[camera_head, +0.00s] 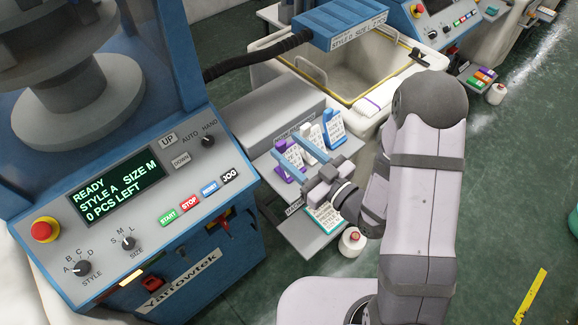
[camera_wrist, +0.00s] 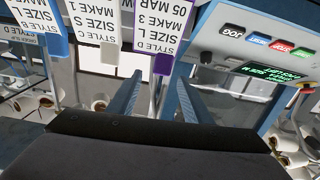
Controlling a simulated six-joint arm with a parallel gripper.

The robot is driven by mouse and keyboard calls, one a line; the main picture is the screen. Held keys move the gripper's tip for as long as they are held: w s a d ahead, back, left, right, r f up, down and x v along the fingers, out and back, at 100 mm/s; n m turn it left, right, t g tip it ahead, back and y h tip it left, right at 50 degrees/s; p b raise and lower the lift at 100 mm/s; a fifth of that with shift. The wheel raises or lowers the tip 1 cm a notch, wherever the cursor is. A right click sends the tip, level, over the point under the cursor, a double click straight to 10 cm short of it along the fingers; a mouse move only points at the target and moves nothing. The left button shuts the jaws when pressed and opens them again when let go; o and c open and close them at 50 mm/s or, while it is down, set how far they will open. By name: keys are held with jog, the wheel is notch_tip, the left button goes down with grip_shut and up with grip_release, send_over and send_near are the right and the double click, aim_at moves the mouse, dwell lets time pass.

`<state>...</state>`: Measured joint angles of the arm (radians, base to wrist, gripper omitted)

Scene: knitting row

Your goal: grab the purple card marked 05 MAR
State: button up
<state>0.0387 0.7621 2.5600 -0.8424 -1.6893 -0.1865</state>
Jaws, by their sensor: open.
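The purple card (camera_wrist: 158,30) hangs upside down in the wrist view, with a white label reading 05 MAR, MAKE 3, SIZE L, STYLE D. In the head view the purple card (camera_head: 291,157) is the leftmost in a row of cards. My gripper (camera_wrist: 160,80) is open and empty. In the wrist view its fingertips lie just below the purple card's edge, one to each side. In the head view my gripper (camera_head: 312,172) is close to the cards.
A machine panel (camera_head: 135,205) with buttons and a lit display stands at the left. A grey shelf (camera_head: 310,235) with a teal-edged sheet is below my gripper. A white cone (camera_head: 352,242) stands by it. A bin (camera_head: 345,75) is behind the cards.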

jog(key=shift+d+f+m, duration=0.15)
jog(key=shift+f+m, duration=0.1)
jog(key=shift+m, duration=0.05)
jog(key=shift+x, duration=1.15)
jog(key=shift+w+a+r+p, duration=0.2)
jog(key=shift+a+p, duration=0.1)
jog(key=shift+p, duration=0.4)
jog(key=shift+f+p+x, duration=0.15)
jog(key=shift+p+x, duration=0.45)
jog(key=shift+x, duration=0.5)
jog(key=shift+f+p+x, duration=0.15)
jog(key=shift+p+x, duration=0.4)
jog(key=shift+x, duration=0.55)
grip_shut()
